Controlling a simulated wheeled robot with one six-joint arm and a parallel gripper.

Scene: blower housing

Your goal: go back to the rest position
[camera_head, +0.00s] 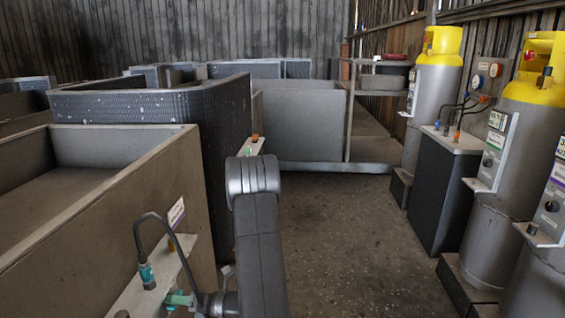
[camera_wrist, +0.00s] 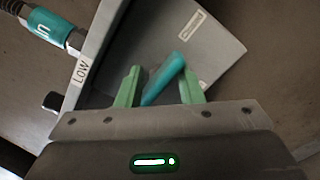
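My gripper (camera_wrist: 158,82) shows in the wrist view with its two green fingers apart. A teal bar (camera_wrist: 163,79) lies slanted between them, its upper end close to the right finger. I cannot tell whether it touches a finger; there is a gap at the left finger. In the head view my arm comes down in the middle foreground, and green parts at the bottom edge are small and partly cut off, near a light panel (camera_head: 133,297) beside the nearest housing. No rest position is marked in either view.
A hose with a teal connector (camera_head: 147,275) rises from the panel; its teal sleeve (camera_wrist: 45,27) is near a "LOW" label (camera_wrist: 81,71). The nearest grey housing (camera_head: 150,185) stands left. Yellow-topped cylinders (camera_head: 437,85) and a dark cabinet (camera_head: 442,195) line the right. Floor between is clear.

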